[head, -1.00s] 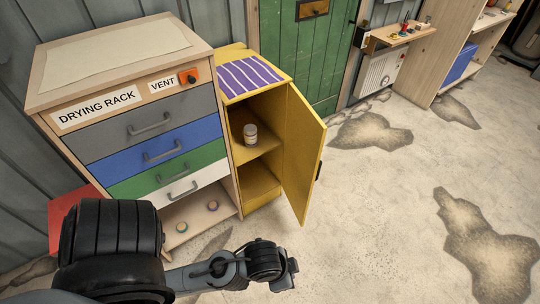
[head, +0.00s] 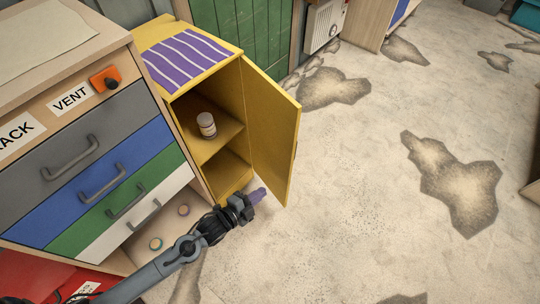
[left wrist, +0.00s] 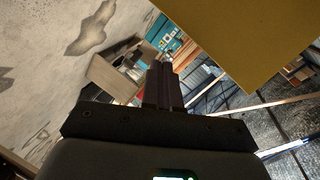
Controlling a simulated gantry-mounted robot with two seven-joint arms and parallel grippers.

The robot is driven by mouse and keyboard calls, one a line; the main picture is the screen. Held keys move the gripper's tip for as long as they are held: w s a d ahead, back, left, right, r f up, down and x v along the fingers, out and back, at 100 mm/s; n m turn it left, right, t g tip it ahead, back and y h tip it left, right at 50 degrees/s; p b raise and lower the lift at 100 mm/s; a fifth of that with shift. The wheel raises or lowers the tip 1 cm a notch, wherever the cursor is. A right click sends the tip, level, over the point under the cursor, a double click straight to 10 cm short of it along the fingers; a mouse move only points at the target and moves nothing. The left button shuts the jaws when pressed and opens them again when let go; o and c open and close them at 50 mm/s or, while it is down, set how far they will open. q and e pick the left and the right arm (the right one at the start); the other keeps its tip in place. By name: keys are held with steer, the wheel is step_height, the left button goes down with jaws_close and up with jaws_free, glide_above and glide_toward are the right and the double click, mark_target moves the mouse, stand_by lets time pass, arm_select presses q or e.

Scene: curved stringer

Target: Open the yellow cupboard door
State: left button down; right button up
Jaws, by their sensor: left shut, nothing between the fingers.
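The yellow cupboard (head: 225,175) stands beside the drawer unit. Its yellow door (head: 272,130) stands wide open, swung out to the right, with its inner face showing. A small jar (head: 206,125) is on the upper shelf inside. My left gripper (head: 258,195) is shut and empty, its purple fingers close to the lower edge of the door on its inner side. I cannot tell whether they touch it. In the left wrist view the shut fingers (left wrist: 165,82) point ahead, and a yellow panel (left wrist: 240,40), likely the door, fills the upper right. My right gripper is out of view.
The drawer unit (head: 95,150) stands left of the cupboard, with small round items on its open bottom shelf. A striped purple cloth (head: 187,60) covers the cupboard top. The stained floor (head: 370,180) to the right is clear.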

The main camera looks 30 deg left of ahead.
arm_select(q)
steer(key=w+a+f+m+t+h+b, duration=0.1)
steer(key=w+a+f+m+h+b, duration=0.2)
steer(key=w+a+m, duration=0.35)
steer(key=b, duration=0.5)
glide_toward(286, 151)
steer(key=shift+m, duration=0.35)
steer(key=x, duration=0.6)
steer(key=shift+w+d, duration=0.2)
steer(key=shift+w, duration=0.1)
